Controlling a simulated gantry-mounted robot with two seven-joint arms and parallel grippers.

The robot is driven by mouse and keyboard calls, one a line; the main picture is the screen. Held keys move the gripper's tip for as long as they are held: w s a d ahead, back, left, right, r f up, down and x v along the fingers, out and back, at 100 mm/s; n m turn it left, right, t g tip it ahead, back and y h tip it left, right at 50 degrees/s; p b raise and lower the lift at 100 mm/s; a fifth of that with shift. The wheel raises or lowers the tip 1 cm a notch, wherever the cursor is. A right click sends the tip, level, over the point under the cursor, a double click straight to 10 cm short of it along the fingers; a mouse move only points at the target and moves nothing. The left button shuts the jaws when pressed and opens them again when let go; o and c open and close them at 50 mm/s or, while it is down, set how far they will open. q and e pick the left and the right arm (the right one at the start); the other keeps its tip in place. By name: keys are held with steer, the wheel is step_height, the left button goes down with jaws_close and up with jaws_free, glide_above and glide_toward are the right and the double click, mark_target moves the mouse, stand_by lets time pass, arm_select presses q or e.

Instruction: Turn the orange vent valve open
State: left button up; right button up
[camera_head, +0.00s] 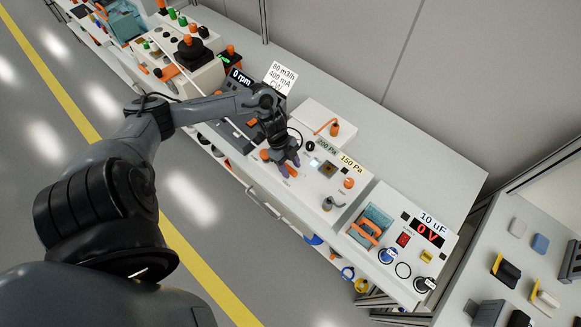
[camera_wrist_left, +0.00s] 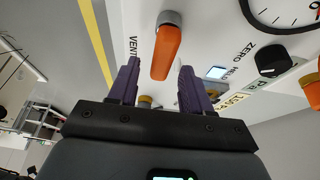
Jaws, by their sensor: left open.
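The orange vent valve (camera_wrist_left: 166,52) is a lever on a grey round pivot, on a white panel beside the letters "VENT" in the left wrist view. In the head view a little orange (camera_head: 291,171) shows between my fingers; the gripper hides most of the valve. My left gripper (camera_head: 291,167) is open over the panel. In the wrist view its two purple fingers (camera_wrist_left: 160,68) stand on either side of the lever, with a gap on both sides. I cannot tell how deep the fingertips reach. My right gripper is not in view.
Near the valve are a black ZERO knob (camera_wrist_left: 272,59), a lit square button (camera_wrist_left: 216,73) and a round dial (camera_wrist_left: 283,10). A grey lever (camera_head: 331,203) and an orange knob (camera_head: 348,183) stand further along the panel. A capacitor box (camera_head: 408,262) is at the right.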

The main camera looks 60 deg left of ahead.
arm_select(q)
steer(key=shift+w+d+f, duration=0.1)
steer(key=shift+f, duration=0.15)
steer(key=shift+c, duration=0.5)
